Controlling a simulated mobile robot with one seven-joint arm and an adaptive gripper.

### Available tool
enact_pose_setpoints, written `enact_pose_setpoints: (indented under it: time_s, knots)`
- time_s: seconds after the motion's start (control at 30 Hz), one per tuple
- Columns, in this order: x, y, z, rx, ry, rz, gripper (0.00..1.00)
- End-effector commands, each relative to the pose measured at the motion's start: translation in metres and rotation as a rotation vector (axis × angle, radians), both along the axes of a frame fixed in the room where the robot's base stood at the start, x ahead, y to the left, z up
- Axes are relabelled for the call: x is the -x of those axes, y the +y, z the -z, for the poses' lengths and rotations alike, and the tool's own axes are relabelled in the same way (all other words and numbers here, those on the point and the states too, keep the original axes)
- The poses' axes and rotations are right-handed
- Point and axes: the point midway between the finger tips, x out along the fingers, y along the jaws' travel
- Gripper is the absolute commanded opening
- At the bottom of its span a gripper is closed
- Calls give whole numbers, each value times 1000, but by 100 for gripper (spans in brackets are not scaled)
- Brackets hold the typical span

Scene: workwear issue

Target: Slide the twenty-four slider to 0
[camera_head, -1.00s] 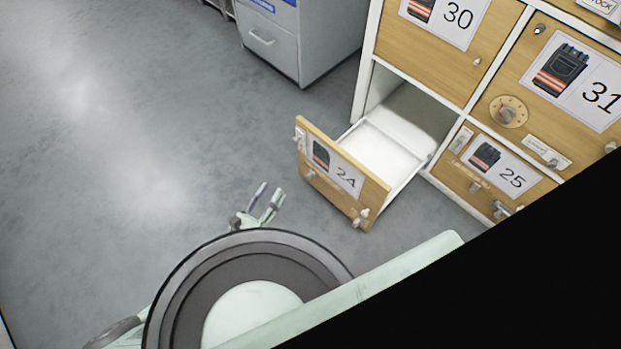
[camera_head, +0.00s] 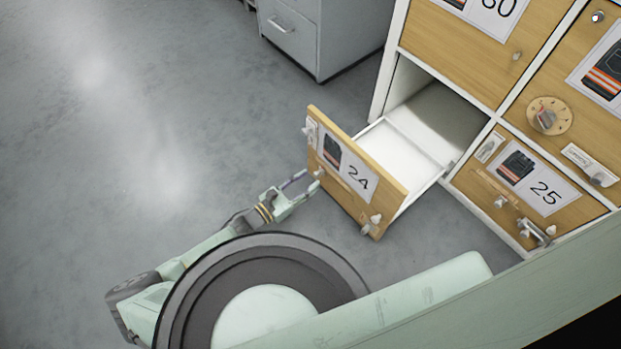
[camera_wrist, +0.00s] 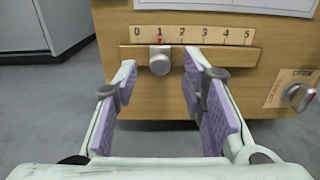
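The drawer marked 24 (camera_head: 390,191) is pulled out of its cabinet. Its front carries a slider with a scale from 0 to 5, clear in the wrist view. The slider knob (camera_wrist: 160,61) is a grey cylinder on a slot, standing at about 1, under a red mark. It also shows small in the head view (camera_head: 319,174). My gripper (camera_wrist: 164,75) is open, with purple-padded fingers. The left finger is left of the knob and the right finger right of it, with gaps on both sides. In the head view my gripper (camera_head: 308,183) is just in front of the drawer's left part.
On the drawer front, a turning knob (camera_wrist: 299,97) sits right of the scale. Drawer 25 (camera_head: 541,192) is closed beside it. A grey cabinet (camera_head: 293,38) stands behind. Open floor (camera_head: 150,150) lies to the left.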

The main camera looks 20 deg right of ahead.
Motion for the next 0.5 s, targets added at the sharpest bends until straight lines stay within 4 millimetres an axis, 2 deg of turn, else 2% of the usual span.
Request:
enact_pose_setpoints:
  time_s: [0.2, 0.5]
  knots:
    - [-6, -17, 0, 0, 1, -1, 38]
    - [-7, -18, 0, -1, 1, 0, 37]
